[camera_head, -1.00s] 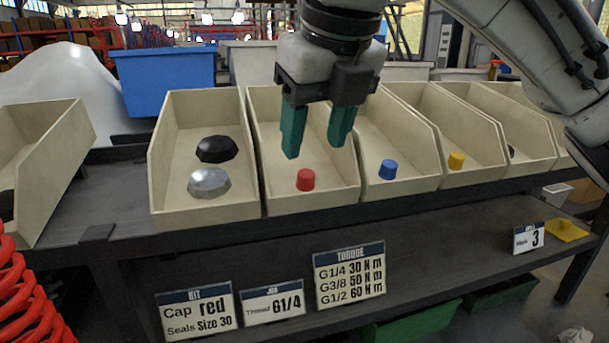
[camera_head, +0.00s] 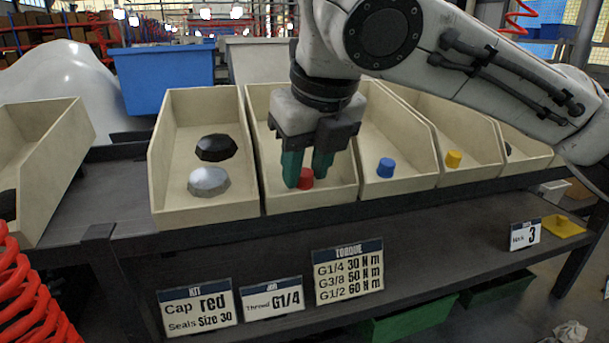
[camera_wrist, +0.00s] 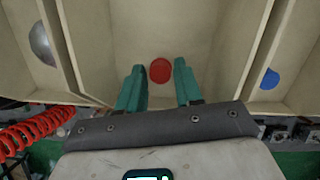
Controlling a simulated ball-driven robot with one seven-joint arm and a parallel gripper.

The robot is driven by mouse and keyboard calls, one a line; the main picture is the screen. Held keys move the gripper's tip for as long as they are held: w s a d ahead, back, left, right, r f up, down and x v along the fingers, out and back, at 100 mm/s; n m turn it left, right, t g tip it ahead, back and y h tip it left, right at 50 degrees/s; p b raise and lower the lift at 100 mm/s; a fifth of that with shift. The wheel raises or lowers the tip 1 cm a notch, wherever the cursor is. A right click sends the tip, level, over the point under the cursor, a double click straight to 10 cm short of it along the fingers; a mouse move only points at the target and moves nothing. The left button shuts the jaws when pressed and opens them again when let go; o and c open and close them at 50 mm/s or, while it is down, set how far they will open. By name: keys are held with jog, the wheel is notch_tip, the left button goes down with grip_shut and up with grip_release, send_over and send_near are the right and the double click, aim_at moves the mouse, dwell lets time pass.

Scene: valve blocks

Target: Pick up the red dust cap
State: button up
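The red dust cap (camera_head: 306,178) sits in a beige bin (camera_head: 330,196), near its front wall. My gripper (camera_head: 306,180) is lowered into that bin with its two green fingers apart. In the head view the left finger partly covers the cap. In the wrist view the red cap (camera_wrist: 160,70) shows between and just beyond the fingertips of my open gripper (camera_wrist: 160,72). How high the fingertips are relative to the cap is hard to tell.
A blue cap (camera_head: 386,168) and a yellow cap (camera_head: 453,159) sit in bins to the right. The left bin holds a black part (camera_head: 216,148) and a silver part (camera_head: 208,181). Bin walls stand close on both sides of my gripper. A sign (camera_head: 198,306) reads "Cap red".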

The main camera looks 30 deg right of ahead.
grip_shut()
jog(key=shift+r, duration=0.1)
